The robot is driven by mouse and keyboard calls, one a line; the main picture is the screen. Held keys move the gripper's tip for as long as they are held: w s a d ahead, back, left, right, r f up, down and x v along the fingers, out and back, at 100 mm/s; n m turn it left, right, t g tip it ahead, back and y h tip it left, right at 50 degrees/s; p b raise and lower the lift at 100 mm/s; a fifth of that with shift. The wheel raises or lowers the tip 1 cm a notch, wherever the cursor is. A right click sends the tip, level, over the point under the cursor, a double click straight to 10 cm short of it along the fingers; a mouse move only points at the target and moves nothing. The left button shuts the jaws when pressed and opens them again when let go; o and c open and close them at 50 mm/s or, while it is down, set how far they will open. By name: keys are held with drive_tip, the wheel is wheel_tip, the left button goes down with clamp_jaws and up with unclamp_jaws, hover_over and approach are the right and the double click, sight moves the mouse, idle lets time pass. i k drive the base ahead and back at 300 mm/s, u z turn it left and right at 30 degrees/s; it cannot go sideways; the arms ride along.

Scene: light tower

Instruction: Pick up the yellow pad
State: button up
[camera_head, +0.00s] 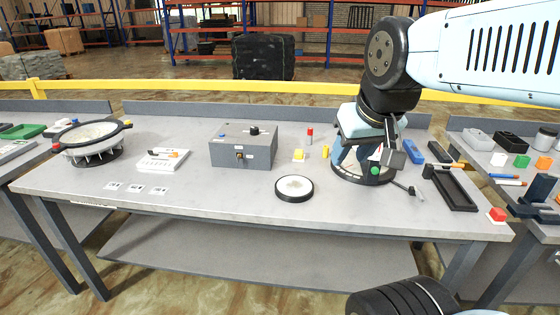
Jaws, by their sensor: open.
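A small yellow block on a white base (298,156), which looks like the yellow pad, sits on the middle table, right of the grey box. A small upright yellow piece (325,151) stands just to its right; I cannot tell its exact shape. My gripper (396,157) hangs from my arm at the right side of this table, well right of both yellow things. Its dark fingers are open, with nothing visibly held, and overlap in view a round black-rimmed fixture. Whether they touch the fixture is unclear.
The grey box (243,147) and a red-topped cylinder (309,136) flank the yellow block. A black-rimmed white disc (294,188) lies in front. The round fixture (362,174) stands under my arm, with a black tray (453,189) to its right.

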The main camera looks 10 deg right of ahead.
sight(299, 156)
drive_tip(key=z, duration=0.2)
drive_tip(key=i, duration=0.85)
drive_tip(key=u, duration=0.1)
